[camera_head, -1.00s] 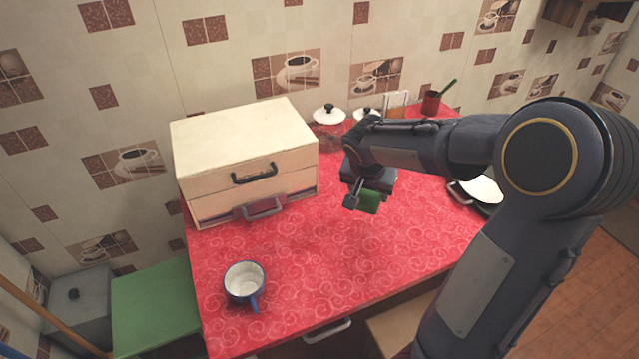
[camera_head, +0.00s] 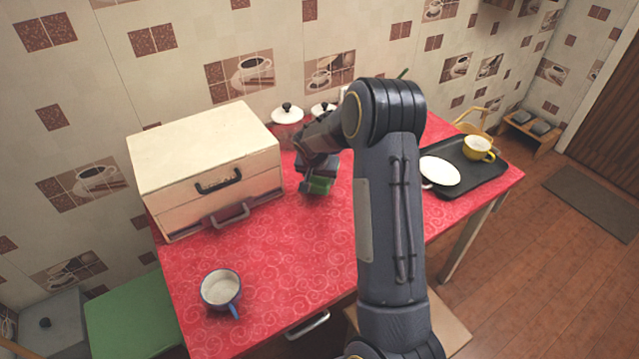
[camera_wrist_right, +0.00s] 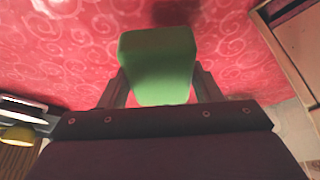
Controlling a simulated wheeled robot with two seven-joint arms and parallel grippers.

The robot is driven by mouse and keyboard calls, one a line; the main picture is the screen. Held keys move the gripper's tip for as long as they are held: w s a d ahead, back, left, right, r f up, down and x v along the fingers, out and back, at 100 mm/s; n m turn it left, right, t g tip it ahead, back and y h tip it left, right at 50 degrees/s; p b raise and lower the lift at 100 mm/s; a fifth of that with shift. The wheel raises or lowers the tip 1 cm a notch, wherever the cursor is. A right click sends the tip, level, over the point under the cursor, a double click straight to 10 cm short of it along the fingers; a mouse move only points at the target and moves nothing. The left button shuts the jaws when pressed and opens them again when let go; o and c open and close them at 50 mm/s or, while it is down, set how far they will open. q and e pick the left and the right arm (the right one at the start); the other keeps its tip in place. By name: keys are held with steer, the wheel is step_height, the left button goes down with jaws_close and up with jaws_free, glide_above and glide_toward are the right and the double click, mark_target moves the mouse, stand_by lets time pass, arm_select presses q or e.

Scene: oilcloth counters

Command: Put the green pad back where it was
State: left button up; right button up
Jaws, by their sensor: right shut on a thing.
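The green pad (camera_head: 318,185) is a small green block. My right gripper (camera_head: 317,180) is shut on it and holds it over the red counter, to the right of the cream drawer box. In the right wrist view the green pad (camera_wrist_right: 158,62) sits between the two fingers of my right gripper (camera_wrist_right: 160,88), with the red cloth beyond it. I cannot tell the exact gap between the pad and the counter. My left gripper is not in view.
A blue-rimmed mug (camera_head: 220,288) is at the front left. Lidded jars (camera_head: 287,125) stand behind my gripper. A black tray (camera_head: 490,165) with a white plate (camera_head: 440,171) and yellow cup (camera_head: 478,148) lies right.

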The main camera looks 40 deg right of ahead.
steer(key=shift+w+f+p, duration=0.1)
steer(key=shift+f+p, duration=0.2)
steer(key=shift+f, duration=1.4)
steer(key=shift+f, duration=0.15)
steer(key=o, duration=0.9)
